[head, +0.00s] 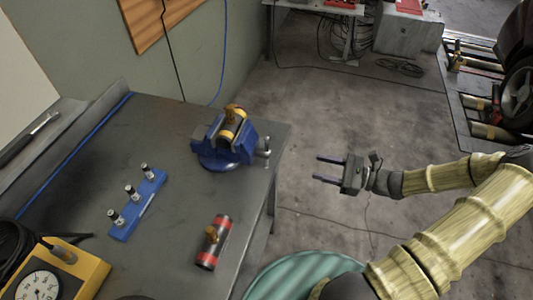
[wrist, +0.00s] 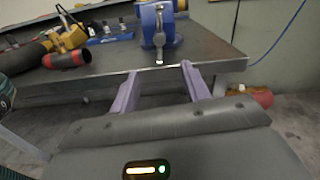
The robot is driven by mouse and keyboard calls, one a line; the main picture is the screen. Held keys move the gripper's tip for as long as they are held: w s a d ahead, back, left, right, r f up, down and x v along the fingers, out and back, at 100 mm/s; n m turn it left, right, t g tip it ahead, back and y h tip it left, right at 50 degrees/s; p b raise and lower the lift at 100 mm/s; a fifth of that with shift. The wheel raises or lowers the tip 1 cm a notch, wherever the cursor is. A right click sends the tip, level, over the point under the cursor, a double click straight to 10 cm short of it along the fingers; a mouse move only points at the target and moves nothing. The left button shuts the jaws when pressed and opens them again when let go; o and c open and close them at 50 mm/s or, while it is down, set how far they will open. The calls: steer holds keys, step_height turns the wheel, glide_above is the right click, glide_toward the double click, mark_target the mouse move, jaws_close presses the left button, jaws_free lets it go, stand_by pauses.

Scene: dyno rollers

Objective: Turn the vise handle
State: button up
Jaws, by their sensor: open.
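The blue vise (head: 228,143) stands at the right edge of the metal workbench (head: 170,200), with a brass-coloured part (head: 232,118) between its jaws. Its handle (head: 267,151) is a small metal bar on the side facing my arm. In the wrist view the vise (wrist: 153,20) is ahead at the bench edge, with the handle (wrist: 159,50) hanging at its front. My gripper (head: 328,171) is open and empty, off the bench to the right of the vise. In the wrist view its two fingers (wrist: 160,81) point towards the handle, apart from it.
A blue rack (head: 137,205) with metal fittings, a red-and-black cylinder (head: 213,243) and a yellow gauge box (head: 62,272) are on the bench. A teal round object (head: 305,277) is below by the bench. Open floor (head: 330,110) lies beyond my gripper.

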mark_target(270, 155)
steer(key=p+x, duration=0.3)
steer(key=x, duration=1.4)
steer(key=shift+a, duration=0.15)
steer(key=c, duration=1)
